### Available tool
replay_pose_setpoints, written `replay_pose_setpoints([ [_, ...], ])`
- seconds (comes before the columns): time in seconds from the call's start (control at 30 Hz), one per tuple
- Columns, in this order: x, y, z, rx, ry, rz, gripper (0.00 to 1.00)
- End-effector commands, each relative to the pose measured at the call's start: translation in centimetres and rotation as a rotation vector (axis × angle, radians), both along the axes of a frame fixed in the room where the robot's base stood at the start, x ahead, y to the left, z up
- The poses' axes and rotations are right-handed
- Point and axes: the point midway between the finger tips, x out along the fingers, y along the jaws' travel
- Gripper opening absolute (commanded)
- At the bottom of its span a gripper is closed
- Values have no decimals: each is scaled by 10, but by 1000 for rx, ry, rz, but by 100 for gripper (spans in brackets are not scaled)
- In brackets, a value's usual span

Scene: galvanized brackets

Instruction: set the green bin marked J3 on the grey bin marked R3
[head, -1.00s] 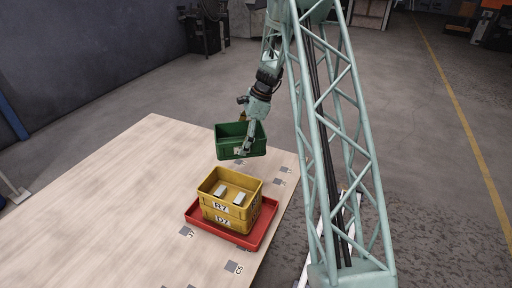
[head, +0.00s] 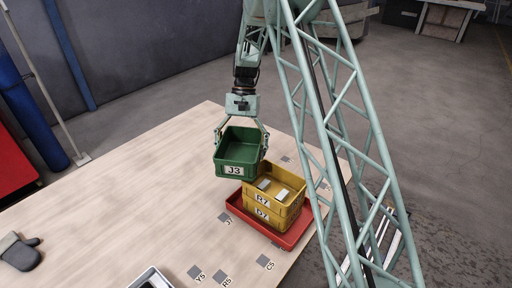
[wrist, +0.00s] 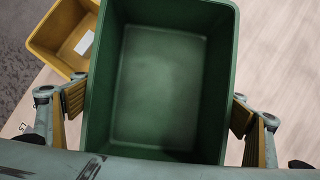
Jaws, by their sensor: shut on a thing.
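My gripper (head: 241,134) is shut on the green bin (head: 238,160) marked J3, with a finger at each of two opposite sides. The bin is upright and held above the table, left of and partly in front of the yellow bins. In the wrist view the green bin (wrist: 160,90) fills the middle and looks empty inside. A pale grey container (head: 152,277) with dark contents is cut off at the bottom edge of the head view. No R3 mark shows, so I cannot tell whether it is the grey bin.
Two stacked yellow bins (head: 272,205), marked R7 and what looks like D7, stand on a red tray (head: 294,238). Light pieces lie in the upper one. A dark grey mitt-like thing (head: 18,252) lies at far left. The table's (head: 120,190) left middle is clear.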

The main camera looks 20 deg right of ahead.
Motion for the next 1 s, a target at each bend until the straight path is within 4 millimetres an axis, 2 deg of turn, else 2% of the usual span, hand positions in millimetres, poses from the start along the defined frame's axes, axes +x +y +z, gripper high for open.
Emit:
replay_pose_setpoints([
  [0.03, -4, 14, 0, -1, -1, 86, 77],
  [0.1, -11, 27, -1, -1, -1, 208, 77],
  [0.23, -21, 45, -1, 0, -1, 393, 77],
  [0.4, -28, 58, -1, 0, -1, 536, 77],
  [1.0, -30, 61, 0, 1, -1, 580, 77],
])
